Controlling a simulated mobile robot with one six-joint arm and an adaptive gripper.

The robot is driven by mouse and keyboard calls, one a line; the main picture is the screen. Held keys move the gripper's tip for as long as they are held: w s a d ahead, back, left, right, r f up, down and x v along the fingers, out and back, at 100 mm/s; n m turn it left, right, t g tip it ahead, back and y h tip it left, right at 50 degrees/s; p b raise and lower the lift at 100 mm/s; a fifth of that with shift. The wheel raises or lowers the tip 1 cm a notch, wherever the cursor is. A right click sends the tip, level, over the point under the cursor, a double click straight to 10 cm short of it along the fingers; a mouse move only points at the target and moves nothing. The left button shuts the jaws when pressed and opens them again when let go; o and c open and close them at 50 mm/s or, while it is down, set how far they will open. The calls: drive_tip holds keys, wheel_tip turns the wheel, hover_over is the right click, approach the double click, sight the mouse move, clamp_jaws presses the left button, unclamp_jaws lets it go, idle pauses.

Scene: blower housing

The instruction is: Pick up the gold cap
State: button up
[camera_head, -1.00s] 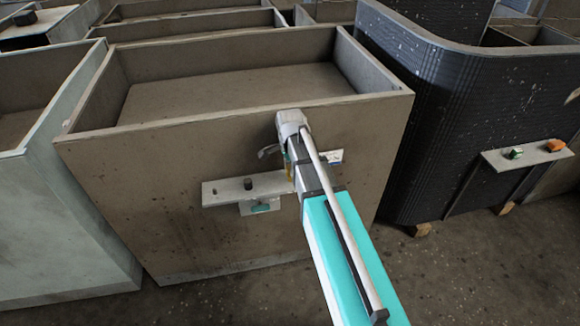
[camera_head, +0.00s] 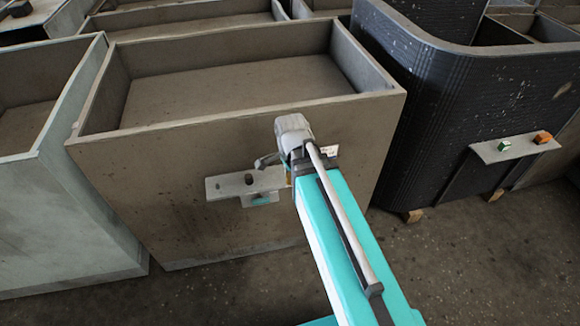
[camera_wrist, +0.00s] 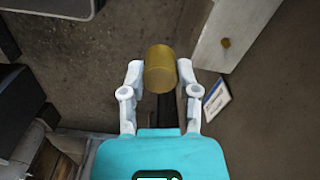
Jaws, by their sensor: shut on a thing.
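The gold cap (camera_wrist: 160,70) is a short gold cylinder in the wrist view. It sits between the two white fingers of my gripper (camera_wrist: 160,82), which are shut on it. In the head view my gripper (camera_head: 270,161) is in front of the brown bin's front wall, by the right part of the small shelf. The arm hides most of the fingers there, and I cannot make out the cap in that view.
The brown bin (camera_head: 150,190) carries a grey shelf (camera_head: 225,186) with a dark knob (camera_head: 249,179). A white label (camera_wrist: 217,99) is right of my gripper. The black ribbed container (camera_head: 440,130) has a shelf with a green block (camera_head: 505,146) and an orange block (camera_head: 543,138).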

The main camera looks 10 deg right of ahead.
drive_tip(key=shift+s+r, duration=0.15)
drive_tip(key=shift+s, duration=0.15)
idle(0.5)
drive_tip(key=w+a+f+b, duration=0.3)
drive_tip(key=w+a, duration=0.6)
drive_tip(key=a, duration=0.2)
drive_tip(key=b, duration=0.2)
hover_over(217, 185)
drive_tip(key=shift+w+f, duration=0.1)
drive_tip(key=shift+f, duration=1.15)
drive_tip(key=shift+f+b, duration=0.2)
drive_tip(key=shift+b, duration=0.2)
drive_tip(key=shift+f+b, duration=2)
drive_tip(key=shift+f+b, duration=1.5)
